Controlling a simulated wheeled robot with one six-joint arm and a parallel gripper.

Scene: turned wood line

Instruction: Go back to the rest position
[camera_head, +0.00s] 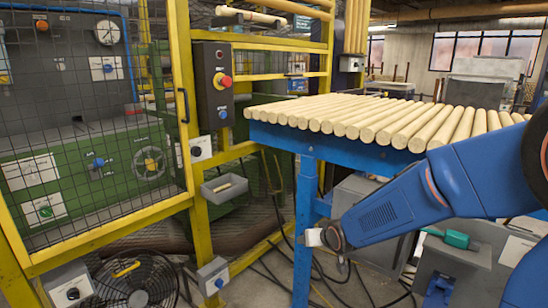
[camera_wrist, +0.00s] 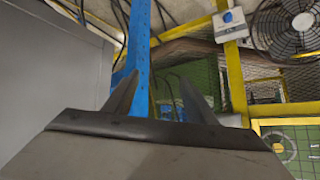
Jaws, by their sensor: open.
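My gripper (camera_wrist: 159,78) shows in the wrist view with its two dark fingers spread apart. Nothing is between the fingers. Behind them are a blue post (camera_wrist: 143,45) and yellow frame bars. In the head view my blue arm reaches in from the right, in front of the blue table (camera_head: 278,134) and below the level of its top. The fingers cannot be made out there; only the dark wrist end with a small white part shows. No object is held.
Turned wooden rods (camera_head: 370,112) lie in a row on the blue table. A yellow frame with a mesh guard (camera_head: 95,110) stands at the left. A fan (camera_head: 137,280), a small switch box (camera_head: 213,276) and loose cables are low down. A grey machine (camera_head: 462,262) stands under my arm.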

